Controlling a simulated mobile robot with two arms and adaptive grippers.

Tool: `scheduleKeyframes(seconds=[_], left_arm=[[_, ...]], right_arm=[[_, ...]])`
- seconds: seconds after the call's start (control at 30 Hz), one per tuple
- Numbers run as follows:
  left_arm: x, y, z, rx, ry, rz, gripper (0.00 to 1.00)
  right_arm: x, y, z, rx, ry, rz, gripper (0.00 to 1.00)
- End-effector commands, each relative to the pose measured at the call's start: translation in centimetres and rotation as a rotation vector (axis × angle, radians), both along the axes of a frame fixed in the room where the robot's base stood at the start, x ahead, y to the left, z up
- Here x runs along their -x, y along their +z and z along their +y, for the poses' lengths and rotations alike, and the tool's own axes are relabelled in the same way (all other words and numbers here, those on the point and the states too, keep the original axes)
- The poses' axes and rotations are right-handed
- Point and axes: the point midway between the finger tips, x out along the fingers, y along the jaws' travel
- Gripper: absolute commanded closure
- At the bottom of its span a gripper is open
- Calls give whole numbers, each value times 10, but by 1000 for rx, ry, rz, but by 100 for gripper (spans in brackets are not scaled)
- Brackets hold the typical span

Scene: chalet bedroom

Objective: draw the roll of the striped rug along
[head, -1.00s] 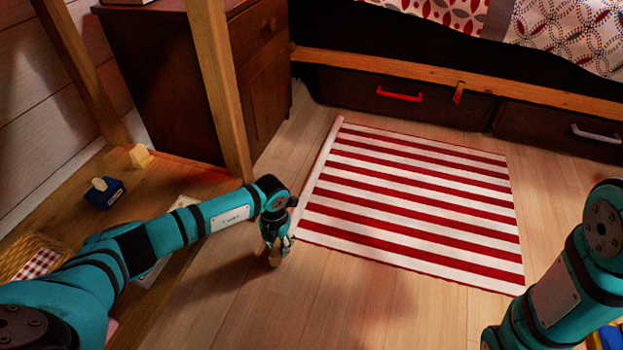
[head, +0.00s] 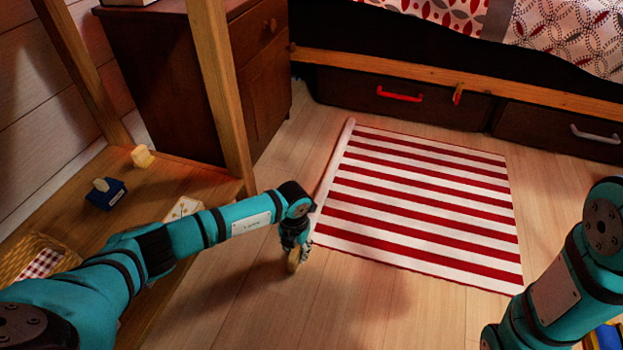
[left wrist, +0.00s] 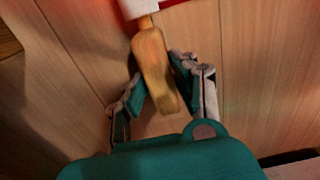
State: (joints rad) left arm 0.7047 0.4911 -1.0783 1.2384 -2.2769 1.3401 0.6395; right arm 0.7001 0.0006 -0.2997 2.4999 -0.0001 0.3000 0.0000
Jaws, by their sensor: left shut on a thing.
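The red and white striped rug (head: 425,205) lies flat on the wooden floor, with its left edge rolled up into a narrow roll (head: 334,165). My left gripper (head: 294,262) is at the near end of the roll. In the left wrist view my left gripper (left wrist: 158,100) is shut on a wooden handle (left wrist: 153,62) that sticks out of the roll's end; a bit of the rug (left wrist: 140,8) shows at the top. My right arm shows at the right edge, but its gripper is outside the view.
A wooden shelf (head: 150,215) with a blue box (head: 106,194) and a basket (head: 45,262) stands at left. A dark cabinet (head: 190,90) and bed drawers with a red handle (head: 400,94) are behind. Bare floor lies in front of the rug.

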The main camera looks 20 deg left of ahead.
Motion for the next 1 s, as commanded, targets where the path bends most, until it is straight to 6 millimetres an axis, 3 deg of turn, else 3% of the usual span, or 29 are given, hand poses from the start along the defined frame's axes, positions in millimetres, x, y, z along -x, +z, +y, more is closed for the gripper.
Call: scheduleKeyframes(seconds=[0.5, 1.0], left_arm=[[-1, 1, -47, 2, -2, -2, 100], [-1, 1, -58, 3, -2, -3, 100]], right_arm=[[0, 3, 0, 0, 0, 1, 0], [0, 3, 0, 0, 1, 0, 0]])
